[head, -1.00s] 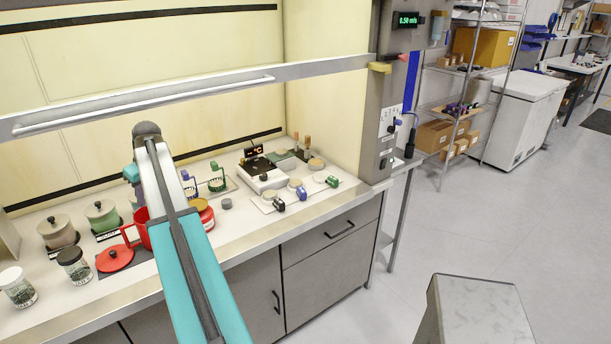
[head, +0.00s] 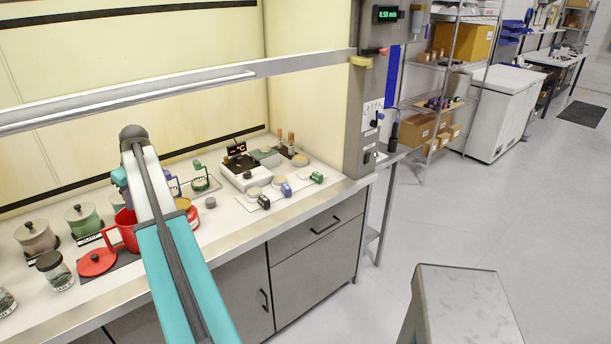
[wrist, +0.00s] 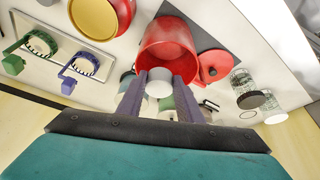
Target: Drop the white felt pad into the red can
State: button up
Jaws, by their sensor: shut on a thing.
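The white felt pad (wrist: 159,83) is between the two purple fingertips of my gripper (wrist: 158,90) in the wrist view. The fingers are shut on it. The red can (wrist: 168,45) is just beyond the pad there, its open mouth toward the camera, and the pad overlaps the mouth's near edge in the picture. I cannot tell the height of the pad over the can. In the head view the red can (head: 126,229) with its handle stands on the bench, partly behind my arm. My gripper (head: 124,200) shows only in part above it; the pad is hidden there.
A red lid (head: 96,262) lies on a dark mat left of the can. A red and yellow container (head: 190,212) stands close on its right. Lidded pots (head: 83,220) and jars (head: 54,270) are at the left. A horizontal sash bar (head: 180,88) crosses above the bench.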

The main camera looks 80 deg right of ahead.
jog(key=shift+f+b, duration=0.75)
jog(key=shift+f, duration=1.1)
jog(key=o, duration=1.1)
jog(key=shift+s+r, duration=0.1)
jog(key=shift+r, duration=0.05)
jog(key=shift+b+v, duration=1.15)
jog(key=shift+v, duration=2.5)
jog(key=shift+a, duration=0.1)
